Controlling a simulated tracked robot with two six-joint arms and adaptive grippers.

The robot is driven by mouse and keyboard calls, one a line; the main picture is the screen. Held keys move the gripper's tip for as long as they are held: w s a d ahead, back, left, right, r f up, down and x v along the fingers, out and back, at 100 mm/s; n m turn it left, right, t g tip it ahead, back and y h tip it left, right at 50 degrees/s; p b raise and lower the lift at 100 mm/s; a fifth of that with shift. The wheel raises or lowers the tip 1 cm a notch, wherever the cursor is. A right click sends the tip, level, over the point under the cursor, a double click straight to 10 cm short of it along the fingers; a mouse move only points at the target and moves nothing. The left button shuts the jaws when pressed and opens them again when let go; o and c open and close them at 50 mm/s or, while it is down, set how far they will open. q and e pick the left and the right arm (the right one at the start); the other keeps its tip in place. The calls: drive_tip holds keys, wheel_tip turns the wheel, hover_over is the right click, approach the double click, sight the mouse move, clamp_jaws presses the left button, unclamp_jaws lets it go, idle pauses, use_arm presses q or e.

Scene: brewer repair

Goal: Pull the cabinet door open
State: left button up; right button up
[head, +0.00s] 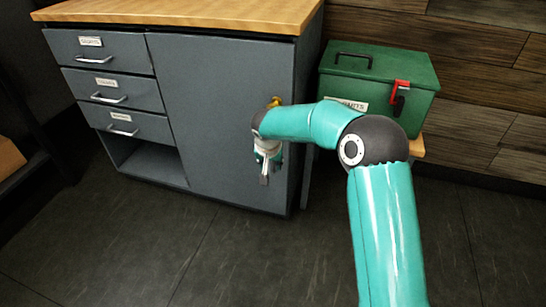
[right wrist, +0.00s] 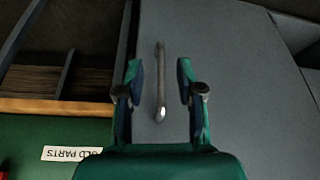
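The grey cabinet door (head: 220,110) is closed, flush with the cabinet front, right of the drawers. It also fills much of the right wrist view (right wrist: 235,70). Its silver bar handle (right wrist: 161,55) shows in that view, between the two fingers of my right gripper (right wrist: 160,85). The fingers are spread, with a gap on both sides of the handle. In the head view my right gripper (head: 267,165) is in front of the door's right part, and it and the wrist largely hide the handle. My left gripper is not in view.
Several drawers (head: 105,85) sit left of the door above an open shelf space. A wooden top (head: 190,13) covers the cabinet. A green box (head: 385,75) with a red latch stands close on the right. The dark floor (head: 240,260) before the door is clear.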

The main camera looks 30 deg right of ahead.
drive_tip(key=w+d, duration=0.4)
drive_tip(key=w, duration=0.1)
drive_tip(key=b, duration=0.2)
hover_over(273, 171)
drive_tip(key=f, duration=0.4)
drive_tip(key=shift+w+d+f, duration=0.2)
drive_tip(key=shift+w+f, duration=0.05)
drive_tip(key=shift+f, duration=0.1)
clamp_jaws()
